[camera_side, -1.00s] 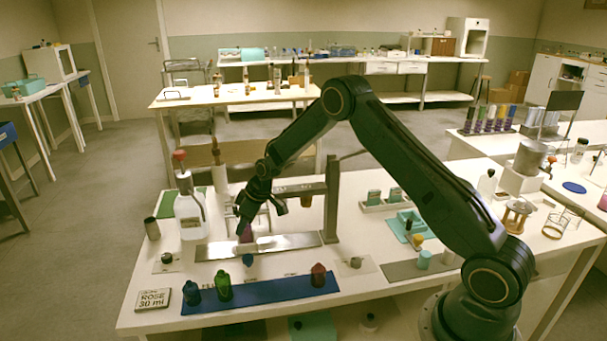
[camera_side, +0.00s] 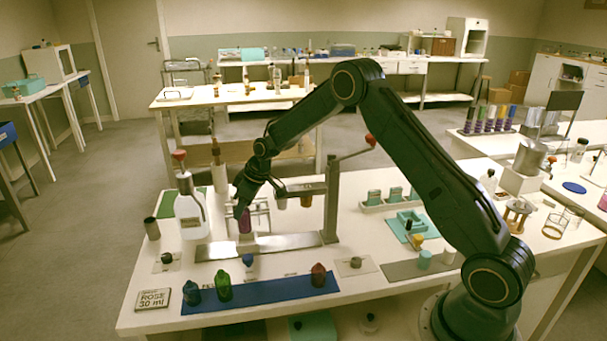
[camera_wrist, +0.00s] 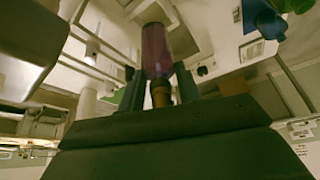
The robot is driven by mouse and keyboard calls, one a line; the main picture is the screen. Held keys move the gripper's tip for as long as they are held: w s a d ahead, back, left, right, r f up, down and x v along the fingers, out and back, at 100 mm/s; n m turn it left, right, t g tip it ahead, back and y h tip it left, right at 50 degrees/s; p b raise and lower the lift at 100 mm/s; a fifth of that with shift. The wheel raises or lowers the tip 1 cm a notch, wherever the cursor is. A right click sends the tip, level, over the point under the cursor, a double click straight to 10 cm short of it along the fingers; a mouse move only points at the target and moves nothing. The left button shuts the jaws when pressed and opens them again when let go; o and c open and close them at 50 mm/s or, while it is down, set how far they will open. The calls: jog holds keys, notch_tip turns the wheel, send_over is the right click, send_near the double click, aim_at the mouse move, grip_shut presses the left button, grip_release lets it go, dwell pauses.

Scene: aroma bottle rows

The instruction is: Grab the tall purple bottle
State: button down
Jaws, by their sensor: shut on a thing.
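The purple bottle (camera_side: 245,221) is upright by the crimping stand's steel base in the side view. My gripper (camera_side: 243,206) points down and is shut on its upper part. In the wrist view the purple bottle (camera_wrist: 155,48) sticks out between the two dark fingers of my gripper (camera_wrist: 158,82), with a brownish-gold neck or cap on the near side. The bottle appears slightly raised; the gap beneath it is hard to judge.
The lever stand (camera_side: 331,200) rises just right of the bottle. A large white bottle with a red top (camera_side: 190,213) stands close on the left. A blue mat (camera_side: 262,292) in front carries blue, green and red bottles. A ROSE 30 ml sign (camera_side: 154,299) lies front left.

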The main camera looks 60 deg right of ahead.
notch_tip(320, 180, up, 15)
jog(key=shift+f, duration=0.2)
dwell(0.7)
